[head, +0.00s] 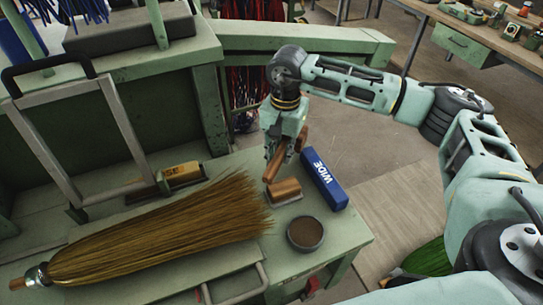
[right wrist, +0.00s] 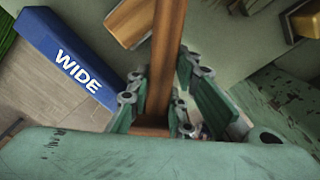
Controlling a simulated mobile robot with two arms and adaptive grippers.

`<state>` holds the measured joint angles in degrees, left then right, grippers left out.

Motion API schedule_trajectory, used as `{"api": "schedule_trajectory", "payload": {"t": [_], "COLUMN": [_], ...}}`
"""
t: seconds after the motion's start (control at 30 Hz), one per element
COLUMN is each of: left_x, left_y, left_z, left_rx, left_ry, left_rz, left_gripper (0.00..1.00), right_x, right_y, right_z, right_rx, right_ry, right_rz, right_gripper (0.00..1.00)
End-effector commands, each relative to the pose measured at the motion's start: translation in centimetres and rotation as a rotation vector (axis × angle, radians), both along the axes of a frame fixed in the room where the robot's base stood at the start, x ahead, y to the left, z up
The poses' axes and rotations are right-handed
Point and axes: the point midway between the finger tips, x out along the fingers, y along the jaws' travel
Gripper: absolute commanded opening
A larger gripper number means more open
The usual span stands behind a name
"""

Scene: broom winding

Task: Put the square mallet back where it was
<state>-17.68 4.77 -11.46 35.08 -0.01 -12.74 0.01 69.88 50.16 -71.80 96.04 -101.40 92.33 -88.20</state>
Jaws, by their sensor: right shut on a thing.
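My right gripper (head: 284,148) is shut on a long wooden piece (head: 272,167), which looks like the handle of the square mallet. It hangs tilted over the front right part of the green workbench. In the right wrist view the wooden bar (right wrist: 165,60) runs up between the fingers (right wrist: 155,112). A wooden block (head: 285,191) is on the bench just below it and also shows in the right wrist view (right wrist: 128,22). I cannot tell whether the block is the mallet's head or a separate tool. My left gripper is out of view.
A blue box marked WIDE (head: 324,180) lies right of the gripper. A round dark bowl (head: 305,233) stands near the bench edge. A large straw broom (head: 160,228) lies across the bench (head: 300,265).

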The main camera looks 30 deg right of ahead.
Motion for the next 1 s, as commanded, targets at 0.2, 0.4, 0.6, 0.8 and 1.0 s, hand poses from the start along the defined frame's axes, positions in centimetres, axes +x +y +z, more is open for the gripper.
{"api": "schedule_trajectory", "payload": {"t": [0.2, 0.4, 0.6, 0.8, 1.0], "left_x": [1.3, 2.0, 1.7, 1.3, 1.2], "left_y": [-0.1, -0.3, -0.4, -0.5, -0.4], "left_z": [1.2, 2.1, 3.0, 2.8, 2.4], "left_rx": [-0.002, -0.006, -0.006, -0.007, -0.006], "left_ry": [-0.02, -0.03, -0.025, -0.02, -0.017], "left_rz": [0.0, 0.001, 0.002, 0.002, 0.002], "left_gripper": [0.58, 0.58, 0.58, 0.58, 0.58], "right_x": [2.4, 2.6, 2.7, 2.7, 2.7], "right_y": [1.7, 1.9, 1.9, 1.9, 1.9], "right_z": [-1.6, -3.2, -5.7, -6.0, -6.4], "right_rx": [0.001, -0.001, 0.001, 0.001, 0.0], "right_ry": [0.001, 0.004, 0.001, -0.002, 0.0], "right_rz": [0.0, 0.0, 0.0, 0.001, 0.001], "right_gripper": [0.0, 0.0, 0.0, 0.0, 0.2]}}
